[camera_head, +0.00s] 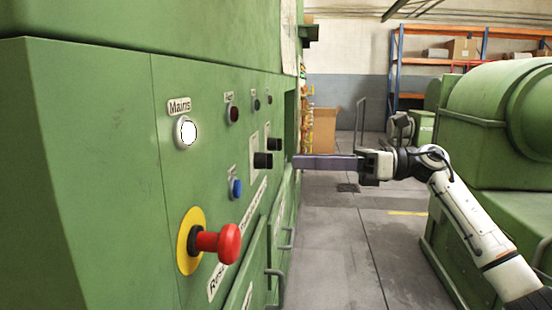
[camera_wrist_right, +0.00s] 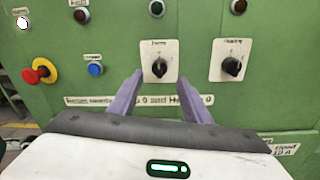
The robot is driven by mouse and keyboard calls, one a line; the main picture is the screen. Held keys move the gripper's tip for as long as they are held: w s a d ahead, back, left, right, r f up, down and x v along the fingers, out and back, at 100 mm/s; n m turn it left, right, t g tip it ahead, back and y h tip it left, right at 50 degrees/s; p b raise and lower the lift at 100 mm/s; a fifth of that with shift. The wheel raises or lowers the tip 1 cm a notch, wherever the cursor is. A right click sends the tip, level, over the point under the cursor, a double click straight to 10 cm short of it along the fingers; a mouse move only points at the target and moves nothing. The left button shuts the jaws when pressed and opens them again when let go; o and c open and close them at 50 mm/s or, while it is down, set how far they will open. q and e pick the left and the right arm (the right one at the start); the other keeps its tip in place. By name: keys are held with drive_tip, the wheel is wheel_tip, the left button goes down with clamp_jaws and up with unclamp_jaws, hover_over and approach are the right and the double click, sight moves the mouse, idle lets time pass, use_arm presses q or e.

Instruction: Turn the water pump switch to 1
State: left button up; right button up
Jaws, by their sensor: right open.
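The panel carries two black rotary switches on pale plates. The left one, the likely water pump switch (camera_wrist_right: 159,68), has a label too blurred to read surely; in the head view it is the nearer black knob (camera_head: 263,160). Its exact setting is hard to tell. My right gripper (camera_wrist_right: 161,76) is open, with its purple fingers to either side of this switch in the wrist view. In the head view the fingertips (camera_head: 296,161) stop a little short of the knob, apart from it. My left gripper is not in view.
The second black switch (camera_wrist_right: 232,66) is to the right. A red emergency button (camera_wrist_right: 31,75) on yellow, a blue button (camera_wrist_right: 95,69) and a white Mains light (camera_head: 186,132) are on the green panel. A green machine (camera_head: 500,120) stands right; floor between is clear.

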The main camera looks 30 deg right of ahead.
sight(264, 161)
drive_tip(key=x, duration=0.6)
drive_tip(key=shift+p, duration=0.4)
drive_tip(key=shift+w+a, duration=0.1)
drive_tip(key=shift+c, duration=0.4)
drive_tip(key=c, duration=1)
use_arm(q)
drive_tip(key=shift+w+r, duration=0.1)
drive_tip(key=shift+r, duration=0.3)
use_arm(e)
drive_tip(key=shift+o, duration=0.2)
